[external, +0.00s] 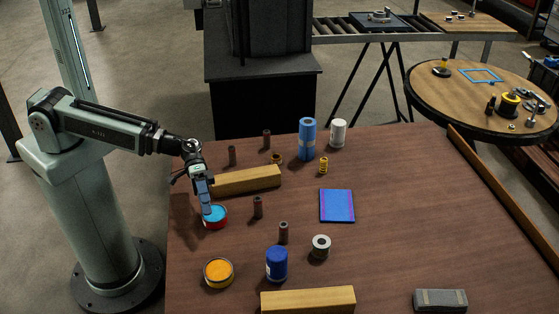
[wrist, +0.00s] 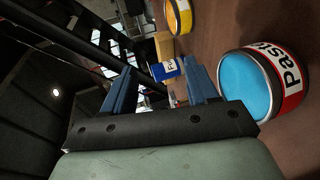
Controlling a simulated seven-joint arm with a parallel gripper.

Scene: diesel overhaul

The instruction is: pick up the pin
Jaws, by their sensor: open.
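Several small dark brown upright cylinders stand on the table and look like pins: one at the back left (external: 232,156), one behind it to the right (external: 266,140), one near the middle (external: 258,207) and one farther forward (external: 283,232). I cannot tell which is the task's pin. My gripper (external: 206,206) is open and empty, over or just beside the red paste can with a blue top (external: 215,221), left of the middle cylinder. In the wrist view, its two blue fingers (wrist: 160,85) stand apart, with the paste can (wrist: 262,85) to their right. No pin is clear there.
A wooden block (external: 245,181) lies behind the gripper. A blue booklet (external: 337,206) lies mid-table. The table's right side is mostly clear.

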